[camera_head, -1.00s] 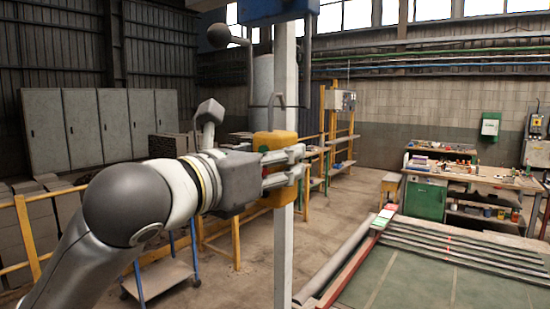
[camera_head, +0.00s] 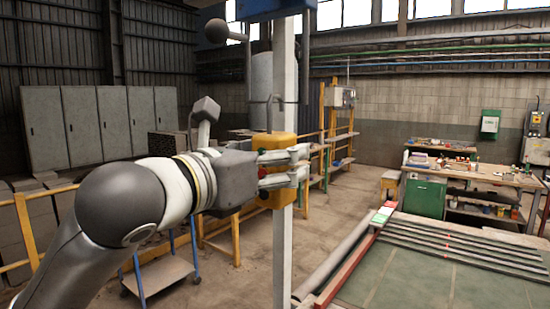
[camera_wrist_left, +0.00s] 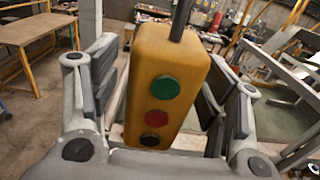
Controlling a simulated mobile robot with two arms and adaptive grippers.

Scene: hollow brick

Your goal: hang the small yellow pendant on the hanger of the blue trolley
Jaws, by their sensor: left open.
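The small yellow pendant (camera_head: 281,141) is upright, in front of a pale post. In the left wrist view the pendant (camera_wrist_left: 172,62) shows green, red and black buttons, with a dark rod rising from its top. My left gripper (camera_head: 303,166) is open around it; its two fingers stand on either side, with gaps beside the pendant in the wrist view. The blue trolley (camera_head: 275,8) is at the top edge, cut off by the frame. A dark rod (camera_head: 306,62) hangs below it. Whether the pendant's hook bears on the hanger cannot be told. My right gripper is out of view.
A blue-legged cart (camera_head: 160,275) and yellow rails (camera_head: 22,228) stand at lower left. A green-topped bench (camera_head: 425,275) fills the lower right. A cluttered workbench (camera_head: 480,172) stands farther back. Open floor lies between.

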